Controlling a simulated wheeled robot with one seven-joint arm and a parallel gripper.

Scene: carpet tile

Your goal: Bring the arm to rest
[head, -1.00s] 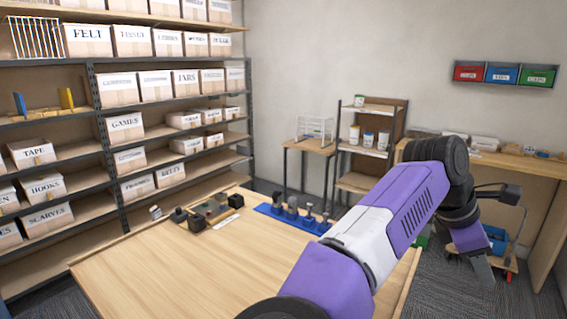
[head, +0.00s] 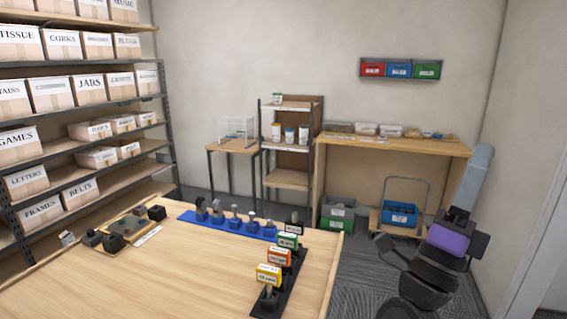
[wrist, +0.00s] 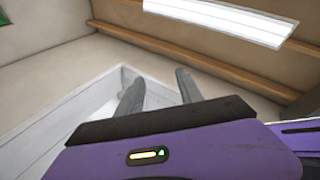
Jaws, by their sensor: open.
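My gripper (head: 480,155) is at the right of the head view, raised in front of the wall and pointing up. My purple and black wrist is below it. In the wrist view my gripper (wrist: 158,88) shows two grey fingers apart with nothing between them. Beyond the fingers are pale walls, wooden ceiling beams and a bright ceiling light (wrist: 220,18). My gripper touches nothing that I can see. The upper part of my arm is out of the head view.
A wooden table (head: 200,270) holds a blue rack (head: 225,224), a black rack with coloured labels (head: 285,280) and a small tray (head: 125,232). A wooden bench (head: 395,144) and a cart with a blue crate (head: 400,215) stand behind my arm. Carpet (head: 365,270) is clear right of the table.

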